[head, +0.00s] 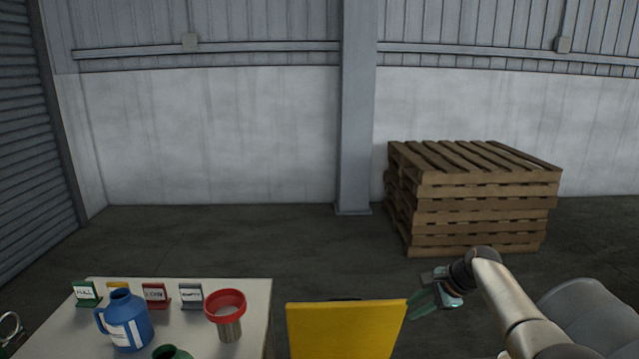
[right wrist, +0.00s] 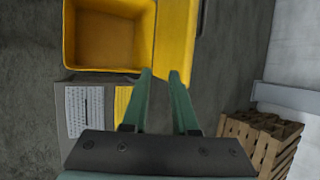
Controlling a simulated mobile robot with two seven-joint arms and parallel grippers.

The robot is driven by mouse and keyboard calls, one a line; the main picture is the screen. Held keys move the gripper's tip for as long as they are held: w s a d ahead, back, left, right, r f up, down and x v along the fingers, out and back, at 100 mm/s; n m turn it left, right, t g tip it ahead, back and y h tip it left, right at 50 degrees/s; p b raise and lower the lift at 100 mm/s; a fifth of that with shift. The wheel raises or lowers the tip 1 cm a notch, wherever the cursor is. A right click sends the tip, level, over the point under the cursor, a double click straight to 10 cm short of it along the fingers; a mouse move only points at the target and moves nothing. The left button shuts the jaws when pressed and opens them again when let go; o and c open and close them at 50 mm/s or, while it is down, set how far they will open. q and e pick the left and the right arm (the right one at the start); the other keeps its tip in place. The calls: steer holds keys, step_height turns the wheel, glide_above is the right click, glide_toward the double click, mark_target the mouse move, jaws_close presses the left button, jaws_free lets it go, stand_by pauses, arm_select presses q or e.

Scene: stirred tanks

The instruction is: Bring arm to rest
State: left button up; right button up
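My right arm comes in from the lower right of the head view. Its gripper (head: 420,306) has green fingers and hangs just right of a yellow panel (head: 345,330), above the floor. In the right wrist view the two fingers of this gripper (right wrist: 162,74) stand apart with nothing between them. A yellow open-topped bin (right wrist: 110,35) with a yellow panel on its right side lies beyond the fingertips. I cannot tell whether the fingers touch the panel. My left gripper cannot be made out in either view.
Stacked wooden pallets (head: 475,195) stand behind the right arm.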

steer(key=s+d+f+n+h, duration=0.1)
steer(key=s+d+f+n, duration=0.15)
steer(key=f, duration=0.45)
steer(key=s+d+f+n+h, duration=0.15)
steer(key=s+f, duration=0.25)
steer(key=f, duration=0.4)
steer(key=s+a+f+n+t+h+p, duration=0.1)
steer(key=s+a+f+n+t+p, duration=0.1)
steer(key=s+f+n, duration=0.5)
arm_select(q)
steer(key=r, duration=0.1)
steer(key=r+p, duration=0.1)
steer(key=r, duration=0.1)
steer(key=shift+s+d, duration=0.15)
steer(key=shift+s, duration=0.05)
arm_select(e)
steer(key=s+a+r+n+t, duration=0.1)
steer(key=s+a+n, duration=0.1)
steer(key=s, duration=0.7)
steer(key=s+a+r+n, duration=0.1)
steer(key=s+a+n, duration=0.2)
steer(key=s, duration=0.6)
steer(key=s+a+r+n+t+y, duration=0.1)
steer(key=s+a+n, duration=0.1)
steer(key=s, duration=0.8)
steer(key=shift+a+r+n+t, duration=0.15)
steer(key=shift+r+n+t, duration=0.15)
steer(key=shift+r, duration=0.1)
